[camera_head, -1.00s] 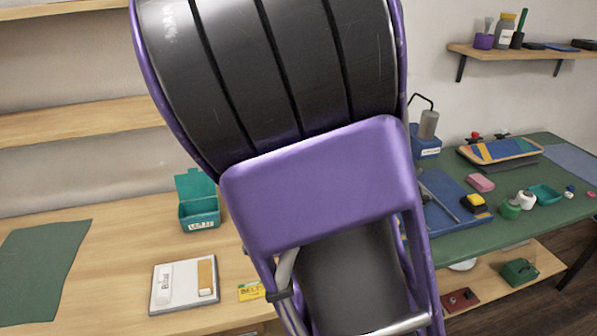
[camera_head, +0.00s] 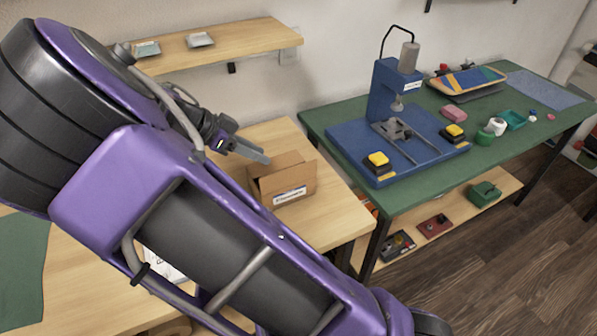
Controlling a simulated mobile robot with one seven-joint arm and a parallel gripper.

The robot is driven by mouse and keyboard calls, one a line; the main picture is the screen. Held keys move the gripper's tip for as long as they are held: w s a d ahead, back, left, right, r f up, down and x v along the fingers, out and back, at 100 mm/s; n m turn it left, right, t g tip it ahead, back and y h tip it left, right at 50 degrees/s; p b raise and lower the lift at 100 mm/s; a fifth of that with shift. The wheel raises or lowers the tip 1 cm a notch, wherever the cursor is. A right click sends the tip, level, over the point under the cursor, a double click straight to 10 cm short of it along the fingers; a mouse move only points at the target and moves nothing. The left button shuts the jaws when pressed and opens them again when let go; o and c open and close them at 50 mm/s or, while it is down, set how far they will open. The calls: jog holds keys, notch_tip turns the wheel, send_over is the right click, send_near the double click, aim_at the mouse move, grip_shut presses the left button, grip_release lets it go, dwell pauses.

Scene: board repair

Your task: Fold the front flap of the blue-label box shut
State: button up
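The cardboard box (camera_head: 290,186) stands on the wooden bench right of my arm. Its front wall bears a white and blue label (camera_head: 290,195). The top looks open, with flaps standing up around it; I cannot tell how the front flap lies. My gripper (camera_head: 262,157) is just above and behind the box's left side, its fingers pointing right and slightly down. The fingers look close together, but I cannot tell whether they are shut. Nothing visible is held.
A green bench (camera_head: 325,120) stands to the right, bearing a blue press (camera_head: 392,95) with yellow buttons. A wooden shelf (camera_head: 220,45) hangs behind my gripper. My purple arm covers much of the wooden bench (camera_head: 335,222). Bare bench lies right of the box.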

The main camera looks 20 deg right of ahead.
jog(key=b, duration=0.2)
send_near(311, 178)
jog(key=x, duration=0.5)
grip_shut()
dwell(1.2)
